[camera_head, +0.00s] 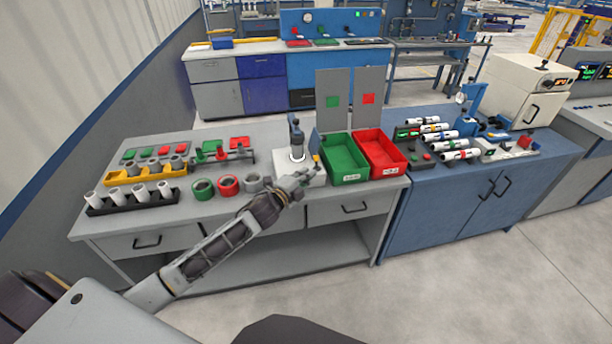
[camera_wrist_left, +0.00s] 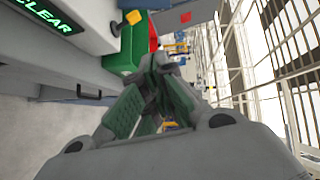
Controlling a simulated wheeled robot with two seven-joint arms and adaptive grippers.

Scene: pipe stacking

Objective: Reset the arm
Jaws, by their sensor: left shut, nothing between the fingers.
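My left arm comes in from the left in the head view and reaches over the front of the grey workbench (camera_head: 128,222). Its gripper (camera_head: 312,171) is shut and empty, in front of a white device with a dark upright part (camera_head: 296,140) and just left of the green bin (camera_head: 343,158). In the left wrist view the gripper fingers (camera_wrist_left: 168,72) come together with nothing between them. The white device (camera_wrist_left: 85,22) with a lit "CLEAR" display is at the upper left there. My right gripper is not in view.
A red bin (camera_head: 380,152) stands beside the green one. White pipes (camera_head: 142,192) stand in a black rack at the bench's left, near a yellow rack (camera_head: 145,173) and loose rings (camera_head: 228,185). A blue cabinet (camera_head: 450,215) adjoins on the right. The floor in front is clear.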

